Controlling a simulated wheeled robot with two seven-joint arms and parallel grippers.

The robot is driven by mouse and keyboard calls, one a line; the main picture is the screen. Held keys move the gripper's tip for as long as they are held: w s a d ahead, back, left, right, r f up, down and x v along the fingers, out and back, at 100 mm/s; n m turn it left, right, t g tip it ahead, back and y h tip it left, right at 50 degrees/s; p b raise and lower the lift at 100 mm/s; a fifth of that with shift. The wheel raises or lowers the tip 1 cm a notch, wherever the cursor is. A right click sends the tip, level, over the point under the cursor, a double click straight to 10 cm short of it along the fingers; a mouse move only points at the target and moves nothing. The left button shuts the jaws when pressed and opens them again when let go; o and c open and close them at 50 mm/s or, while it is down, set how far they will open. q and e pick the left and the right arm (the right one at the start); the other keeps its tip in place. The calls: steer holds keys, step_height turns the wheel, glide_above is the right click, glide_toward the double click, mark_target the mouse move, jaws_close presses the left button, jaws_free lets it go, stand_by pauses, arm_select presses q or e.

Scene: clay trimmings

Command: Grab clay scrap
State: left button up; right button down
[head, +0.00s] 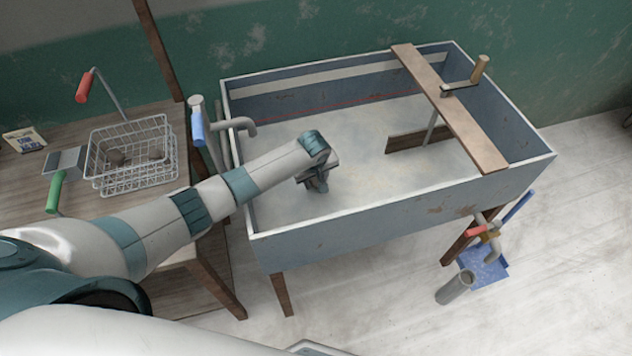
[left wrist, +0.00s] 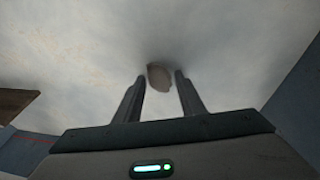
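A small brown clay scrap (left wrist: 159,77) lies on the pale floor of the trough in the left wrist view, just beyond and between my fingertips. My left gripper (left wrist: 158,80) is open, its two fingers apart on either side of the scrap. In the head view my left gripper (head: 319,186) points down inside the blue-grey trough (head: 370,210), near its left front part. The scrap is hidden there behind my gripper. My right gripper is not in view.
A wooden plank (head: 450,105) lies across the trough, with a brown board (head: 418,138) below it. A wire basket (head: 130,180) with brown lumps stands on the wooden table (head: 25,190) at left. A grey tap (head: 240,124) stands at the trough's left wall.

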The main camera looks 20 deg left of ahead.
mark_target(316, 178)
arm_select(q)
steer(key=shift+c, duration=0.6)
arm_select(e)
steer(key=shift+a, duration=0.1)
arm_select(q)
steer(key=c, duration=0.6)
steer(key=shift+r, duration=0.1)
